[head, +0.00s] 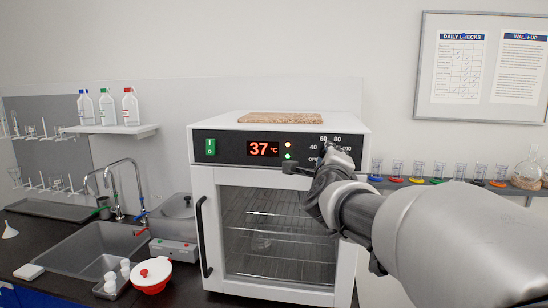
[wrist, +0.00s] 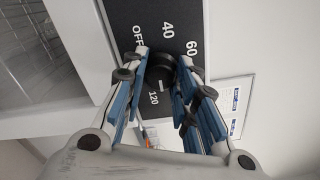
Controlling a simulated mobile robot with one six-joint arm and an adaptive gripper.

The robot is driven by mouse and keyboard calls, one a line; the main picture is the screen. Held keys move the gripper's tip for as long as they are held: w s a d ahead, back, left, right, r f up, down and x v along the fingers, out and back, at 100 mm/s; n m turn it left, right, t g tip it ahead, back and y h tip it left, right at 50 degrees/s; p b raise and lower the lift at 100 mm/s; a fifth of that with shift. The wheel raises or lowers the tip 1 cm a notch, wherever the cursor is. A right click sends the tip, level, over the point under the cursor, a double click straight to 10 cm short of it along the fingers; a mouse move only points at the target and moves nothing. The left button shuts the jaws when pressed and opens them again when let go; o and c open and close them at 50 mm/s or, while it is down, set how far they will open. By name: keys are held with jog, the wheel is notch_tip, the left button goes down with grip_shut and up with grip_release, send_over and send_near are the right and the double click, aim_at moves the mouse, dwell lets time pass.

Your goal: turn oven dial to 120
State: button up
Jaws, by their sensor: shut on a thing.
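The oven (head: 205,185) is a white cabinet with a glass door and a black control panel across its top. Its display (head: 263,149) reads 37 °C in red. The black round dial (wrist: 160,72) shows in the wrist view between the blue-padded fingers of my gripper (wrist: 164,64), which is shut on it. Labels OFF, 40, 60 and 120 show around the dial.
The oven door is shut, with a black handle (head: 204,238) at its left. A green switch (head: 210,147) is left of the display. A cork mat (head: 280,118) lies on top.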

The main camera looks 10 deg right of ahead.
jog(key=m, duration=0.4)
jog(key=shift+r, duration=0.2)
dwell(0.5)
jog(key=o, duration=1.1)
jog(key=shift+f, duration=0.1)
jog(key=v, duration=1.2)
